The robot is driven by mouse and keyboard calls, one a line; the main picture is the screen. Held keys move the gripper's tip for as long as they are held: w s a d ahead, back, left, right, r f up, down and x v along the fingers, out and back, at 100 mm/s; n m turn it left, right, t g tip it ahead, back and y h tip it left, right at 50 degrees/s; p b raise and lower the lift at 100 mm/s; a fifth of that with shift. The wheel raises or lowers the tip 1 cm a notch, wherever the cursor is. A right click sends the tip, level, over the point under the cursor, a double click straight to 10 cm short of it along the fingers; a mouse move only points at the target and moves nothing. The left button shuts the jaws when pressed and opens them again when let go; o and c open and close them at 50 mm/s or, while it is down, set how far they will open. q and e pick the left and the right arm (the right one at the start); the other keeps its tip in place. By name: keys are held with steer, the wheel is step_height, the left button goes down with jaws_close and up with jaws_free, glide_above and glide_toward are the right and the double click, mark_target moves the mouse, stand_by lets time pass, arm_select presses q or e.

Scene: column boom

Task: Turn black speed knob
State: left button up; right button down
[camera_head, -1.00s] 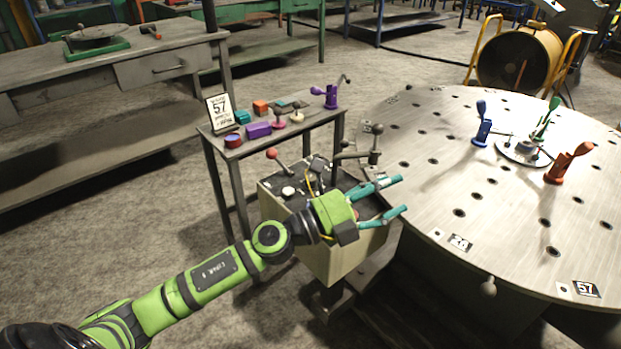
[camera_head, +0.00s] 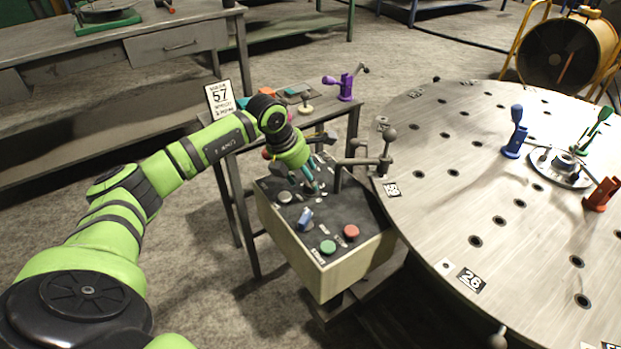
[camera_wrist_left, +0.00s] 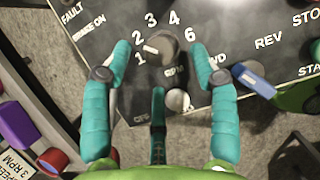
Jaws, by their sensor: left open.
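The black speed knob (camera_wrist_left: 165,47) shows in the left wrist view, on the dark panel among the numbers 1, 2, 3, 4 and 6 and above the label RPM. Its pale pointer mark faces left, near the 1. My left gripper (camera_wrist_left: 160,48) is open, with one teal fingertip on each side of the knob; I cannot tell whether they touch it. In the head view my left gripper (camera_head: 307,180) points down over the back of the control box (camera_head: 318,265) and hides the knob. My right gripper is not in view.
The panel holds a blue switch (camera_head: 304,218), a green button (camera_head: 327,247) and a red button (camera_head: 351,232). A lever with a grey ball (camera_head: 388,134) stands behind the box, close to the round metal table (camera_head: 440,190). A small side table with parts stands behind left.

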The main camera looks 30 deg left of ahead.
arm_select(q)
steer(key=shift+x, duration=1.6)
steer(key=shift+d+r, duration=0.1)
steer(key=c, duration=1.1)
steer(key=shift+w, duration=0.1)
